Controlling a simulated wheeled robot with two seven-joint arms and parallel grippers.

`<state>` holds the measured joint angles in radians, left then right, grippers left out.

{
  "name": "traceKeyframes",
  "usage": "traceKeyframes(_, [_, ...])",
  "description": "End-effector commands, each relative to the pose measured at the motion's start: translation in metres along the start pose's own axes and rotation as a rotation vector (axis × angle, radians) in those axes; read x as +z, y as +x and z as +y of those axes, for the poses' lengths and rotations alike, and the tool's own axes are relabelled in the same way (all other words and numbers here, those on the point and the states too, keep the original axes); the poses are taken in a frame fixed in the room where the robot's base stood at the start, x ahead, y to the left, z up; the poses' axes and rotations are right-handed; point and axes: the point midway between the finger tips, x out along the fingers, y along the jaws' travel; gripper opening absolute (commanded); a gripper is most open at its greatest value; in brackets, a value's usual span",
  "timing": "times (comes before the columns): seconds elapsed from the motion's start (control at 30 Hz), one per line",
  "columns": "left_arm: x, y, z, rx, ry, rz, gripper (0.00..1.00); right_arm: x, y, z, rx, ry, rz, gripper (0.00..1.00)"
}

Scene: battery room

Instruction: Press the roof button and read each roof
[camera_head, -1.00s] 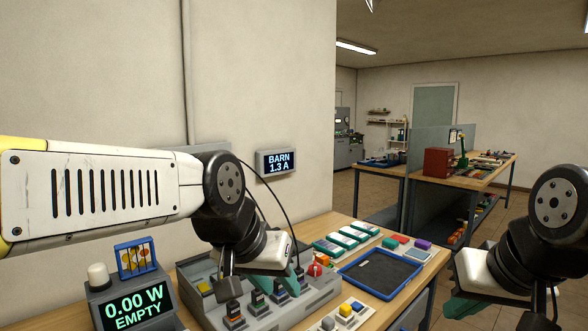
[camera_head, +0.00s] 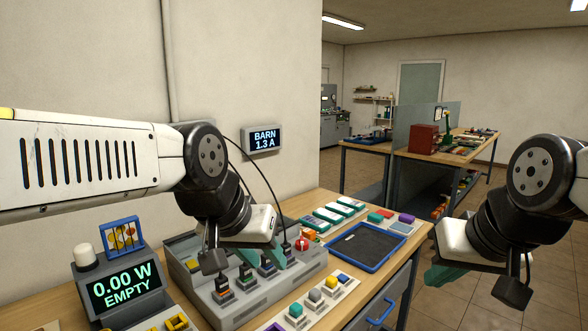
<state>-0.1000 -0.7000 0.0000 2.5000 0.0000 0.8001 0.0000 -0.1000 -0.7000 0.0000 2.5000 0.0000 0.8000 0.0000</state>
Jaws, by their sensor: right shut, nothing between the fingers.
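The wall display (camera_head: 262,140) is lit and reads "BARN 1.3 A". A row of small square buttons or keys (camera_head: 315,296), in green, grey, yellow and blue, lies on a pale strip at the front of the bench. I cannot tell which one is the roof button. My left gripper (camera_head: 276,261) hangs over the grey unit, its teal fingers pointing down among the plugs; its jaw gap is hidden. My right gripper (camera_head: 445,278) is shut and empty, out over the floor right of the bench.
A grey unit (camera_head: 250,309) with several plugs and a red knob (camera_head: 301,244) fills the bench middle. A meter (camera_head: 124,288) reads "0.00 W EMPTY". A blue-rimmed tray (camera_head: 340,264) lies to the right. Other benches (camera_head: 440,157) stand behind.

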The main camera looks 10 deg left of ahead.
Motion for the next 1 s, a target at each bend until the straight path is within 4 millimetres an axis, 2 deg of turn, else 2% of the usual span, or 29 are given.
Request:
traceKeyframes(0.17, [0.0, 0.0, 0.0, 0.0, 0.0, 0.0, 0.36, -0.002, 0.002, 0.001, 0.006, -0.001, -0.006, 0.0])
traceKeyframes(0.37, [0.0, 0.0, 0.0, 0.0, 0.0, 0.0, 0.36, -0.02, 0.017, 0.012, 0.07, -0.013, -0.051, 0.0])
traceKeyframes(0.7, [0.0, 0.0, 0.0, 0.0, 0.0, 0.0, 0.36, -0.082, 0.075, 0.031, 0.263, -0.08, -0.117, 0.0])
traceKeyframes(1.0, [0.0, 0.0, 0.0, 0.0, 0.0, 0.0, 0.36, -0.138, 0.144, 0.023, 0.404, -0.18, -0.099, 0.0])
